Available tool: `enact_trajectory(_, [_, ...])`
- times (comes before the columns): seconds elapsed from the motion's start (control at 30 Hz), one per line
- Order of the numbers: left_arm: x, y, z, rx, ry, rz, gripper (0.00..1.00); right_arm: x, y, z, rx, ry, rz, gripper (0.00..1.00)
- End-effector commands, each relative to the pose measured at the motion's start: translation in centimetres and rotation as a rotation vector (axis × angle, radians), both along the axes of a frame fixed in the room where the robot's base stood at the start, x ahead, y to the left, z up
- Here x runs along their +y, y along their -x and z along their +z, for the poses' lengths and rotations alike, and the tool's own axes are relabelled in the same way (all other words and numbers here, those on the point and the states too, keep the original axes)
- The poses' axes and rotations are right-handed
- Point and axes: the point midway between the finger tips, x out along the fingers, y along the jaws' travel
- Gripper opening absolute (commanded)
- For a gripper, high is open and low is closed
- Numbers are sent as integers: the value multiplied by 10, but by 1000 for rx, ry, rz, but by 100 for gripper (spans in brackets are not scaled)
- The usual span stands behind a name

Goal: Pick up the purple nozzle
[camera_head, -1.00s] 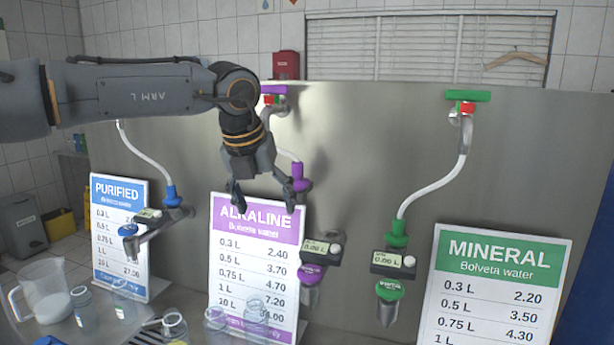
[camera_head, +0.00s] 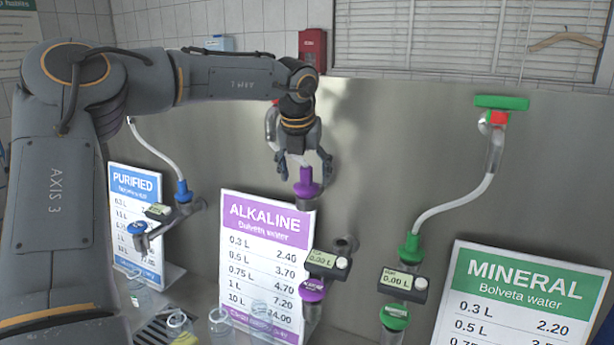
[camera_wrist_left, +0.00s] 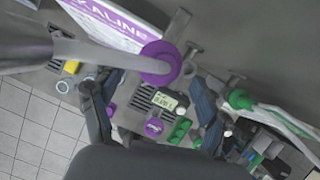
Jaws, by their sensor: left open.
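The purple nozzle hangs upright on the metal panel beside the alkaline sign. Its purple collar (camera_head: 308,184) is at the top, with a small display (camera_head: 322,262) and a purple badge (camera_head: 312,290) below. My left gripper (camera_head: 304,170) is open and empty, fingers pointing down, at the top of the collar. In the left wrist view the collar (camera_wrist_left: 160,63) shows near the fingers, with a pale hose running to it from the left. Whether a finger touches it, I cannot tell. My arm hides the upper hose. My right gripper is not in view.
A blue nozzle (camera_head: 183,194) hangs to the left and a green nozzle (camera_head: 410,248) to the right. The alkaline sign (camera_head: 262,262) stands close by on the left, and the mineral sign (camera_head: 520,300) at the right. Glass jars stand low on the left.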

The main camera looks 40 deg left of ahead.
Motion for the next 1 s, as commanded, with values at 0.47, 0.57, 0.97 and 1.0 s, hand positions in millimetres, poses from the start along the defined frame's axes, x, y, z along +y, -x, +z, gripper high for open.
enact_trajectory(0.47, [16,-26,-29,4,0,0,75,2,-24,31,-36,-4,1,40])
enact_trajectory(0.57, [18,-30,-40,2,0,0,75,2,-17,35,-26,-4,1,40])
enact_trajectory(0.97, [19,-32,-47,-2,0,0,55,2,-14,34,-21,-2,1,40])
enact_trajectory(1.0, [19,-32,-47,-2,0,0,46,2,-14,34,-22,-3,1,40])
